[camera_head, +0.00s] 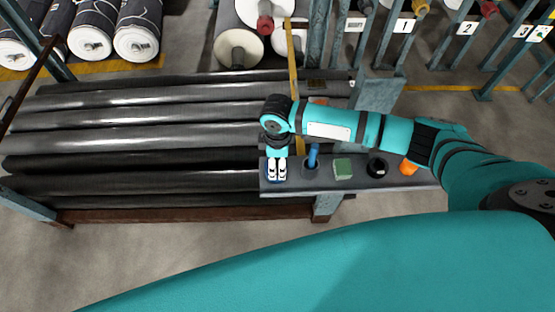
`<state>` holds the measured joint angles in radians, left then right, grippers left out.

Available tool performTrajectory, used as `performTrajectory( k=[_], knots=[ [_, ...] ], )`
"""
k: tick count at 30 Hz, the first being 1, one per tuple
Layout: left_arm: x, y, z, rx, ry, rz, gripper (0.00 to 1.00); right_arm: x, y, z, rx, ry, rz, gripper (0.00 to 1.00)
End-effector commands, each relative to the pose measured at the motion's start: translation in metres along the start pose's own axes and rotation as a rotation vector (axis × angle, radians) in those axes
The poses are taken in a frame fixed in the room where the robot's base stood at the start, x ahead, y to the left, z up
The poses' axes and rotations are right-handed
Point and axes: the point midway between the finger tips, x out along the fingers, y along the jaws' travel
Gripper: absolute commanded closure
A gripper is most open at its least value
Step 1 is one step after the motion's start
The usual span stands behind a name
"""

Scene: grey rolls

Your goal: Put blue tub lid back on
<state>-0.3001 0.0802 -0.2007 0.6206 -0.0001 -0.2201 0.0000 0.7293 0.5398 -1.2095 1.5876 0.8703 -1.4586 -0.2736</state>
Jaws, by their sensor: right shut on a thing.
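My right gripper (277,173) is over the left end of a narrow grey shelf (300,189), pointing down. Its pale fingers are shut on a small blue thing (276,183), of which only a little shows. It looks like the blue tub or its lid; the fingers hide most of it, so I cannot tell whether the lid sits on the tub or is apart from it. My left gripper is not in view.
Long dark rolls (140,120) lie on a rack at left. Numbered posts stand behind.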

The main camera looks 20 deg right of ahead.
Motion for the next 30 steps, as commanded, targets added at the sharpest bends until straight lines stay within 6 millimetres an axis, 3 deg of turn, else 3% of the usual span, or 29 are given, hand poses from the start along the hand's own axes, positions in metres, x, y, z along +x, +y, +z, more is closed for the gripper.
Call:
performTrajectory(
  k=[13, 14, 19, 30],
  knots=[
    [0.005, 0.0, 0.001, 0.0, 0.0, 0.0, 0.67, 0.014, 0.0, 0.0, 0.0, 0.0, 0.0, 0.71],
    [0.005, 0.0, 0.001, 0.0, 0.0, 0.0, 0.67, 0.014, 0.0, 0.0, -0.001, 0.001, 0.0, 0.37],
    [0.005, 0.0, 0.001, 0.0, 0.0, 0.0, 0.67, 0.013, 0.0, 0.0, -0.001, 0.001, 0.0, 0.15],
    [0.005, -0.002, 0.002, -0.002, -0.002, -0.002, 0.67, 0.009, 0.001, 0.0, 0.0, 0.001, 0.001, 0.12]
  ],
)
